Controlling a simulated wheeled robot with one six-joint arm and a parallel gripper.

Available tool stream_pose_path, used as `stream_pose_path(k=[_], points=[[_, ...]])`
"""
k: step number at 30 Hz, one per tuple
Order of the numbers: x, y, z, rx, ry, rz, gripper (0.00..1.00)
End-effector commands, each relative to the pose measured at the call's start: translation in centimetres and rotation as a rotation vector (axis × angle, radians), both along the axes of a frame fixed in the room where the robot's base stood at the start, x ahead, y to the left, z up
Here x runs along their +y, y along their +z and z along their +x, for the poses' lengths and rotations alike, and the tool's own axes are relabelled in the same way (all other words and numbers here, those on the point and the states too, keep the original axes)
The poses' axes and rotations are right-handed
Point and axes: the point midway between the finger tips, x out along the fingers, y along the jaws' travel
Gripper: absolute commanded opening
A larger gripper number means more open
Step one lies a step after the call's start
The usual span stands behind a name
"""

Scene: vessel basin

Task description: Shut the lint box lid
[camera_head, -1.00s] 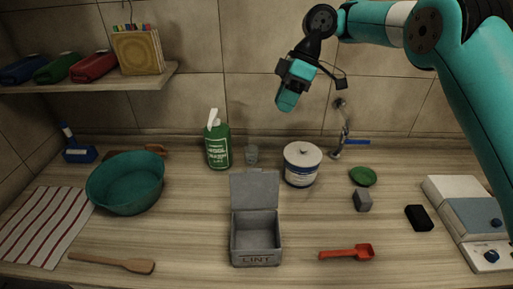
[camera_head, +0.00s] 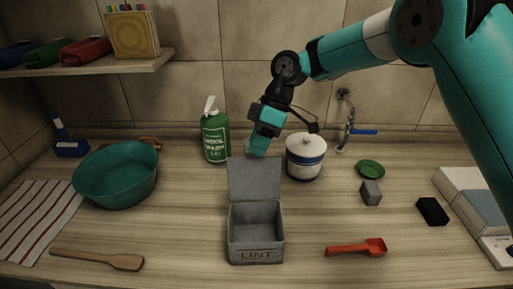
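The grey lint box (camera_head: 256,256) stands on the wooden counter at the front middle, with LINT on its front. Its inside looks empty. Its lid (camera_head: 254,180) is open and stands up at the back edge. My gripper (camera_head: 257,150) is above and behind the lid, slightly right of its middle, pointing down. It looks apart from the lid, though the gap is hard to judge. The fingers are too small and dark to show whether they are open or shut.
A green wool wash bottle (camera_head: 215,137) stands left of my gripper and a white lidded canister (camera_head: 305,158) close on its right. A red scoop (camera_head: 357,248) lies right of the box. A teal basin (camera_head: 117,176) and wooden spatula (camera_head: 98,259) are at left.

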Motion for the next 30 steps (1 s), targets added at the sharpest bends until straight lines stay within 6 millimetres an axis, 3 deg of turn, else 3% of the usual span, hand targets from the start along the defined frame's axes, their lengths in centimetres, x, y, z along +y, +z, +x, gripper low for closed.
stream_pose_path(k=[12,16,25,30], points=[[0.3,-0.9,-0.3,0.0,0.0,-0.001,0.31],[0.3,-0.9,-0.2,0.0,0.0,-0.001,0.01],[0.5,-0.9,-0.4,-0.004,0.003,-0.001,0.0],[1.7,-1.1,-1.2,-0.036,0.022,0.001,0.0]])
